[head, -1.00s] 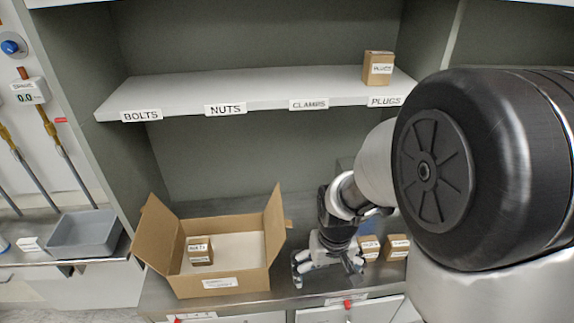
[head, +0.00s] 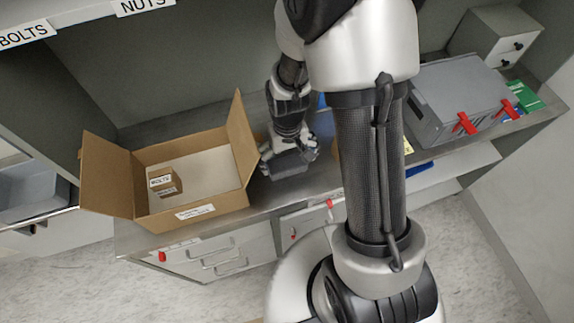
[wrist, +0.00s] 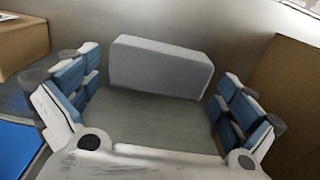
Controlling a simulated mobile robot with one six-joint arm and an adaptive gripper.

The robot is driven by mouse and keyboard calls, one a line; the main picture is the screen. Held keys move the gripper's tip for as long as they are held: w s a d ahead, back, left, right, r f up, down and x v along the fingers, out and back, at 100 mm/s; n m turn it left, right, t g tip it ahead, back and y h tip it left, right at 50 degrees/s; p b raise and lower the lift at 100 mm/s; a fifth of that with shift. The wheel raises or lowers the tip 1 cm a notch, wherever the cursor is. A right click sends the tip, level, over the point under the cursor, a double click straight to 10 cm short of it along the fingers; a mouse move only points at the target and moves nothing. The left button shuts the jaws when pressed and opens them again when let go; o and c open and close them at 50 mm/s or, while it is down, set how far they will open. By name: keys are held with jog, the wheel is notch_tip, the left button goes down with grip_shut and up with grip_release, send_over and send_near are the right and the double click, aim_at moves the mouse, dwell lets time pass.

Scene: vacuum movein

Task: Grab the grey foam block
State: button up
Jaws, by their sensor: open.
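The grey foam block (wrist: 160,68) lies on the metal counter, a plain rounded slab seen ahead of my gripper in the wrist view. My gripper (wrist: 158,85) is open, with one blue-padded finger toward each side of the block and bare counter between palm and block. No firm contact shows. In the head view my gripper (head: 289,158) is low over the counter, just right of the open cardboard box, with the grey block (head: 288,164) at its fingers, partly hidden by them.
The open cardboard box (head: 152,213) holds a small box labelled BOLTS (head: 164,182). A grey case (head: 455,95) with red clips stands right on the counter. In the wrist view, a cardboard box (wrist: 22,45) is at left, a blue item (wrist: 18,150) below it, and a cardboard wall (wrist: 285,85) at right.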

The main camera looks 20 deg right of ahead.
notch_tip(320, 180, down, 3)
jog(key=shift+r+b, duration=0.1)
jog(key=shift+b, duration=0.2)
jog(key=shift+r, duration=0.1)
jog(key=c, duration=0.5)
